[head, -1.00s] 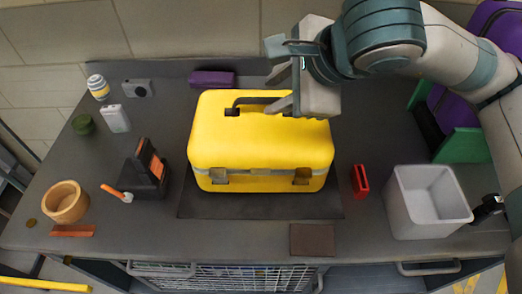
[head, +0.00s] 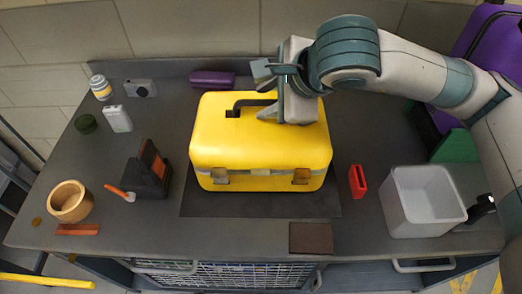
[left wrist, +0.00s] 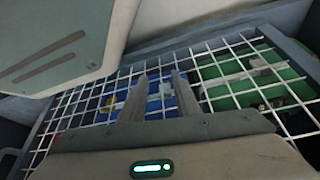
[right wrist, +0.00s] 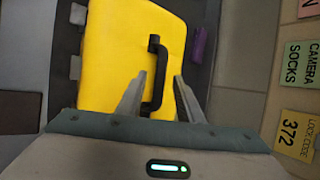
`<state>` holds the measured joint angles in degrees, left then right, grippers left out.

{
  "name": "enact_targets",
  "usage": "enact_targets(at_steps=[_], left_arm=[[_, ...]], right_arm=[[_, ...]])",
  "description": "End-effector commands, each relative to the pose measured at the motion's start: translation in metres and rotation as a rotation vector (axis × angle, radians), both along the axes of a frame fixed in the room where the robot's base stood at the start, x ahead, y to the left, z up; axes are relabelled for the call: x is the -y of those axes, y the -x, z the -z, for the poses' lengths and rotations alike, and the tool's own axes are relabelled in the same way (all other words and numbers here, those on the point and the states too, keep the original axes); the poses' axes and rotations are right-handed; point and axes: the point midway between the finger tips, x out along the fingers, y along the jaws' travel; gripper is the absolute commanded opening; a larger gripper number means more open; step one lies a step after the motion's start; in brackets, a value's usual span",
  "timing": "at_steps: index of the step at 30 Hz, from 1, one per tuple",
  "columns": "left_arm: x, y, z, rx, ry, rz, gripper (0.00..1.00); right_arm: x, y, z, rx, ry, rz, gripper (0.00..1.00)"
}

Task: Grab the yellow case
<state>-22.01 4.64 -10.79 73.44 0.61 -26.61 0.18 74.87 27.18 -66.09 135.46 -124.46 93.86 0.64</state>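The yellow case (head: 260,145) lies on a dark mat on the counter, its two latches toward the front. Its dark handle (head: 247,103) is on top; the right end is partly hidden behind my right gripper in the head view. My right gripper (head: 268,98) is low over the top of the case at the handle. In the right wrist view, its fingers (right wrist: 159,80) are apart with the black handle (right wrist: 155,75) between them, not visibly clamped. My left gripper (left wrist: 158,82) is open and empty in front of a white wire basket; it does not show in the head view.
A grey bin (head: 422,202) and red item (head: 357,182) stand right of the case. A black holder (head: 146,172), wooden bowl (head: 70,203) and small items are on the left. A purple case (head: 212,79) is behind. The wire basket (left wrist: 215,85) is below the counter.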

Motion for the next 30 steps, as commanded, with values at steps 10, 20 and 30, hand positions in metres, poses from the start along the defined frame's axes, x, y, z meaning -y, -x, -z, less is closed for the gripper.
enact_targets(at_steps=[10,20,30], left_arm=[[0.0002,0.0004,-0.0001,-0.001,0.000,-0.001,0.30],[0.0001,0.0005,0.0000,-0.001,0.000,-0.001,0.30],[0.0002,0.0006,0.0000,-0.001,0.000,-0.001,0.30]], right_arm=[[0.0000,0.0003,-0.0002,0.000,0.000,0.000,0.00],[0.0000,0.0003,-0.0002,-0.001,0.000,0.000,0.00],[0.0000,0.0004,0.0000,-0.001,0.001,-0.001,0.00]])
